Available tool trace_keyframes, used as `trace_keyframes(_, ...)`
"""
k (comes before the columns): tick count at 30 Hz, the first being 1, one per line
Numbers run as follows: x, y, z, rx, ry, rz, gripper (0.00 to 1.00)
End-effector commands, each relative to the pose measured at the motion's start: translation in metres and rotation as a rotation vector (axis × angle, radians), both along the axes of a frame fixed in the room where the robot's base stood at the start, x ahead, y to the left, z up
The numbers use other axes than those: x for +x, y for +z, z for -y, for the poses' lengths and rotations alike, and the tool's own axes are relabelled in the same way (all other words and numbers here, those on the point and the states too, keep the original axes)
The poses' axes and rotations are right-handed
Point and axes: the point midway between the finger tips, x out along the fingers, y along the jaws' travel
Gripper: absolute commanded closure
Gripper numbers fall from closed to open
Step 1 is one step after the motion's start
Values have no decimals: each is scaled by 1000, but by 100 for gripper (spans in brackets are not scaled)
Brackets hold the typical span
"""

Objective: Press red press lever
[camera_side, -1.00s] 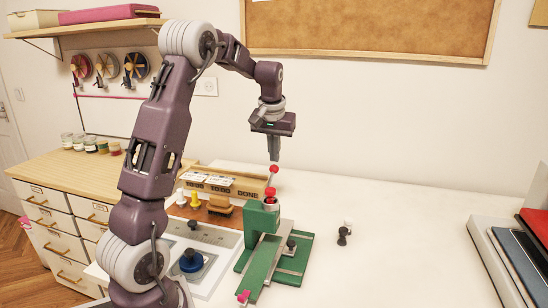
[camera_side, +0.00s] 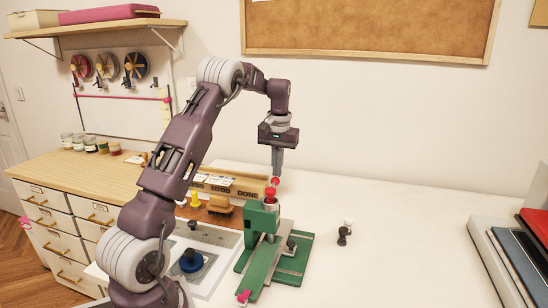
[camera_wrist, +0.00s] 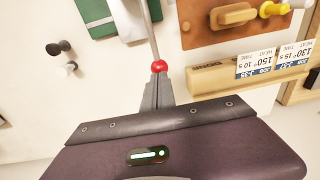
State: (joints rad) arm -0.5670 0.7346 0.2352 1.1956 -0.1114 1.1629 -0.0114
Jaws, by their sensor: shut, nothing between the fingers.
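My gripper (camera_side: 277,174) is shut and points straight down onto the knob. The shut fingertips (camera_wrist: 158,78) appear to touch the knob, with nothing held between them. The gripper hides part of the knob from above.
A wooden rack with label cards (camera_side: 225,185) stands behind the press. A grey plate with a blue round knob (camera_side: 190,262) lies to its left. Small black and white pieces (camera_side: 344,235) lie to its right, where the table is mostly clear.

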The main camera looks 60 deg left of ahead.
Motion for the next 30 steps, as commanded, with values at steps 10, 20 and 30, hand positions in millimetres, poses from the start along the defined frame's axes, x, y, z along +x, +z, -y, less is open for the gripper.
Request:
trace_keyframes(10,1,-5,-1,1,1,-1,100)
trace_keyframes(20,1,37,2,5,0,5,100)
trace_keyframes(30,0,69,5,4,0,5,100)
